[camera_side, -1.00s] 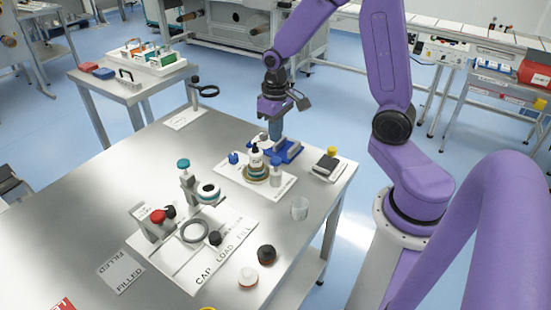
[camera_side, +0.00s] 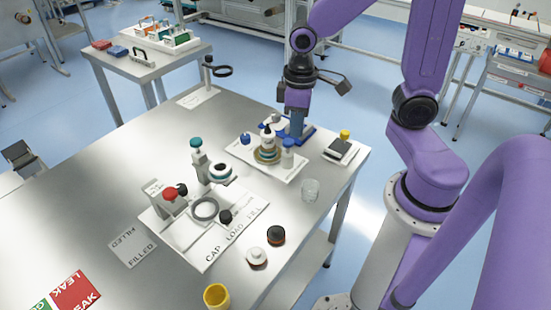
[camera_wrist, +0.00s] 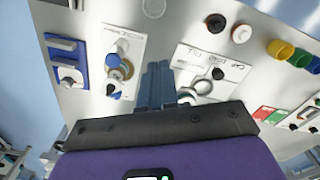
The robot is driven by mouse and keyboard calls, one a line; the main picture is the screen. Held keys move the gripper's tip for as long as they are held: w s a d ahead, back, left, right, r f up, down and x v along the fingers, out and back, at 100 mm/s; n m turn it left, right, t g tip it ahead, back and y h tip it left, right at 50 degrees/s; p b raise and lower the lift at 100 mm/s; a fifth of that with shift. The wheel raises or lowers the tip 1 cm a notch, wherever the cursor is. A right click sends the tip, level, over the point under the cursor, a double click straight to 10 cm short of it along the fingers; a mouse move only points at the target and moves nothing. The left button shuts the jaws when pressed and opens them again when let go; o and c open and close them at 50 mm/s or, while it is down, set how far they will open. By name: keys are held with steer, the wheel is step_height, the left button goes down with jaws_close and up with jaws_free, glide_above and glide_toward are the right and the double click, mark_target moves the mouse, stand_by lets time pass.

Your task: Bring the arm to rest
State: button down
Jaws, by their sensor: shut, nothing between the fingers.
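My gripper (camera_side: 297,128) is over the back right part of the steel table (camera_side: 110,208), pointing down. Its blue fingers are together and empty; they also show in the wrist view (camera_wrist: 158,84). In the side view the fingers overlap a blue stand (camera_side: 302,133) behind a white tray (camera_side: 250,165). I cannot tell from the side view whether they touch it; in the wrist view the fingertips appear apart from the tray items.
A black scale (camera_side: 342,150) and a clear cup (camera_side: 310,190) are to the right. A white CAP LOAD FILL board (camera_side: 210,240) with a red knob and a ring lies mid-table. The left table area is mostly clear.

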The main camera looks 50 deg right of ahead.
steer(key=s+a+r+n, duration=0.1)
steer(key=s+n, duration=0.2)
steer(key=s, duration=0.4)
steer(key=s+a+r+n, duration=0.1)
steer(key=s+a+n, duration=0.1)
steer(key=s+n, duration=0.2)
steer(key=s, duration=0.3)
steer(key=shift+r, duration=0.4)
steer(key=shift+w, duration=0.15)
stand_by(1.0)
steer(key=m, duration=1.2)
glide_toward(288, 141)
steer(key=shift+w+f, duration=0.1)
steer(key=shift+f, duration=2.6)
